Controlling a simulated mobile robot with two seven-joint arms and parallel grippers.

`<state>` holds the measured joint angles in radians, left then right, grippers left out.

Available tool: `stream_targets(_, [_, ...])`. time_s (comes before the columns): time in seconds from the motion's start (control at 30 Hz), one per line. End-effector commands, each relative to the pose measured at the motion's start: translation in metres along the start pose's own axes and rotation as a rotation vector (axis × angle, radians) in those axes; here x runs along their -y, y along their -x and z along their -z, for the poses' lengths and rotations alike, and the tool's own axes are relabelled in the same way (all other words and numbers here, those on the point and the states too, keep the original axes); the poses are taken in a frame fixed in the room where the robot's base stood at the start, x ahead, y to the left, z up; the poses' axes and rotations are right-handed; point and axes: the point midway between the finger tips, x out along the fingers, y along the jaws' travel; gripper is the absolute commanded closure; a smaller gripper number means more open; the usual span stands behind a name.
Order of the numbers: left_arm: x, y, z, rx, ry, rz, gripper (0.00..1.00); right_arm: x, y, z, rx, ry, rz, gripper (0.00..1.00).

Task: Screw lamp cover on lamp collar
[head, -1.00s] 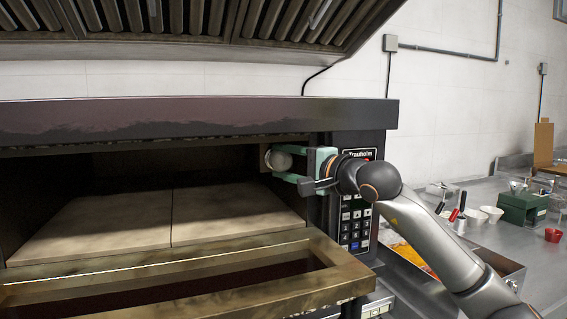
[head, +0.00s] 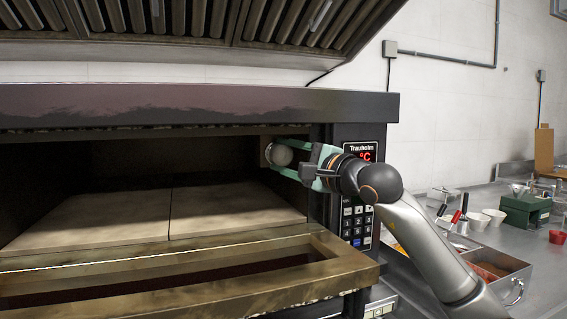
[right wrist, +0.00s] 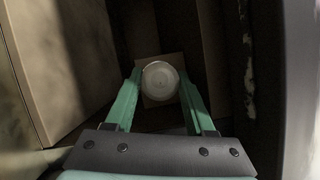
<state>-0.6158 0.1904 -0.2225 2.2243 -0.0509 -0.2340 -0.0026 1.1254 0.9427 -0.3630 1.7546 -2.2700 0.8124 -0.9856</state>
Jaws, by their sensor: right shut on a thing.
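The lamp cover (head: 279,154) is a pale round dome at the inner right wall of the open oven chamber. My right gripper (head: 285,157) has green fingers shut around it. In the right wrist view, the cover (right wrist: 160,80) sits between the two fingertips (right wrist: 159,76), facing the camera. A square brownish mounting plate (right wrist: 150,103) shows behind the cover. The lamp collar is hidden behind the cover, so I cannot tell whether the threads are engaged. My left gripper is not in view.
The oven's right front post and control panel (head: 357,222) stand close to my right wrist. The lowered oven door (head: 330,262) lies below. Stone slabs (head: 110,225) form the chamber floor. A metal tray (head: 506,268), bowls and a green box (head: 525,209) are on the right counter.

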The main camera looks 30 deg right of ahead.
Motion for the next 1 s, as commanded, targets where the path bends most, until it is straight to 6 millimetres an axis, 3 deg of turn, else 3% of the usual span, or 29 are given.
stream_targets(0.5, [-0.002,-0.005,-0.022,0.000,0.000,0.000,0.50,-0.001,0.001,0.002,-0.004,-0.136,0.056,0.95])
stream_targets(1.0, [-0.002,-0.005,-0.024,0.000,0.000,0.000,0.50,0.001,0.001,0.002,-0.005,-0.160,0.067,0.95])
